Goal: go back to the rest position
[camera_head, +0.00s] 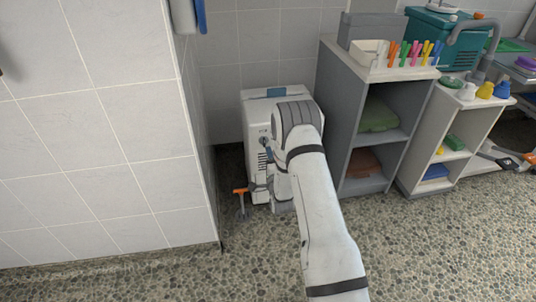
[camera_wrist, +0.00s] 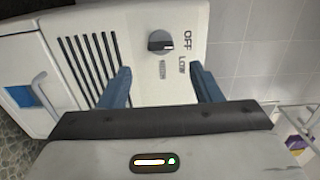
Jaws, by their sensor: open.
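My gripper (camera_wrist: 160,69) is open in the wrist view, with its two blue fingers apart and nothing between them. The fingers are in front of the control panel of a white machine (camera_wrist: 135,25). A dark knob (camera_wrist: 160,42) shows on the panel beyond the fingertips, near the words OFF and LOW. I cannot tell whether the fingers touch the panel. In the head view, my white arm reaches toward the machine (camera_head: 256,112) and hides much of its front. My gripper is mostly hidden there behind the wrist.
A tiled wall (camera_head: 100,130) stands close at left. A grey shelf unit (camera_head: 344,110) with folded towels is right of the machine. A lower white shelf (camera_head: 411,185) stands farther right. An orange-handled tool (camera_head: 241,192) is by the machine's base. The pebbled floor (camera_head: 430,250) in front is clear.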

